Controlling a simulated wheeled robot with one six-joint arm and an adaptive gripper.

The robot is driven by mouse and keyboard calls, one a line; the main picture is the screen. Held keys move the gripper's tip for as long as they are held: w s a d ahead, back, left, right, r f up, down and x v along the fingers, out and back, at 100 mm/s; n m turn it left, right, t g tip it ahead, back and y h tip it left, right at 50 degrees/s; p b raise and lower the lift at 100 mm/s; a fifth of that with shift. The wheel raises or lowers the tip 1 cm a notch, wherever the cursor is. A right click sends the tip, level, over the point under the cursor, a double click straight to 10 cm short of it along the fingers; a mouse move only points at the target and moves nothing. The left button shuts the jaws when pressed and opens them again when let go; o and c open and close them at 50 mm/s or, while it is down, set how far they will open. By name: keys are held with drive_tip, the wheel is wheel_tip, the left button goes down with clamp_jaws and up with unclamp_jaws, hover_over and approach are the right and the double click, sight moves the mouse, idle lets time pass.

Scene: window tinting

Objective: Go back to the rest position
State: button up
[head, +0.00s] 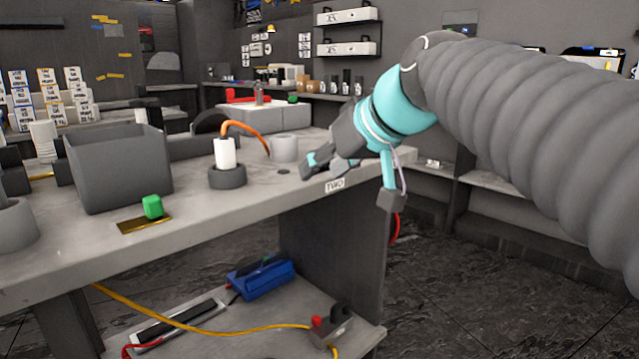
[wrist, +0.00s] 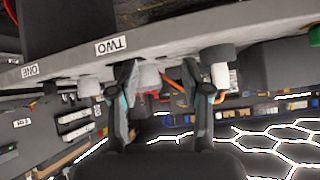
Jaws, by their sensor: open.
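My arm reaches in from the right of the head view.
On the bench are a grey bin (head: 118,172), a green block (head: 152,206), a white cylinder in a dark ring (head: 226,178) with an orange cable, and a light grey cup (head: 284,149). A blue toolbox (head: 262,278) sits on the lower shelf. Open floor lies right of the bench.

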drive_tip(key=s+d+f+m+h, duration=0.2)
drive_tip(key=s+d+f, duration=0.3)
drive_tip(key=f, duration=0.3)
drive_tip(key=s+d+f+m+g+h+p, duration=0.1)
drive_tip(key=s+d+f+h, duration=0.1)
drive_tip(key=s+d+f, duration=0.2)
drive_tip(key=s+d+f+m+g+h+p, duration=0.1)
drive_tip(key=s+d+f+m+h, duration=0.1)
drive_tip(key=s+d+f, duration=0.3)
drive_tip(key=s+f, duration=0.4)
drive_tip(key=f, duration=0.4)
drive_tip(key=shift+s+d+m, duration=0.3)
drive_tip(key=shift+s+d, duration=0.05)
drive_tip(key=shift+s, duration=0.05)
drive_tip(key=shift+r, duration=0.1)
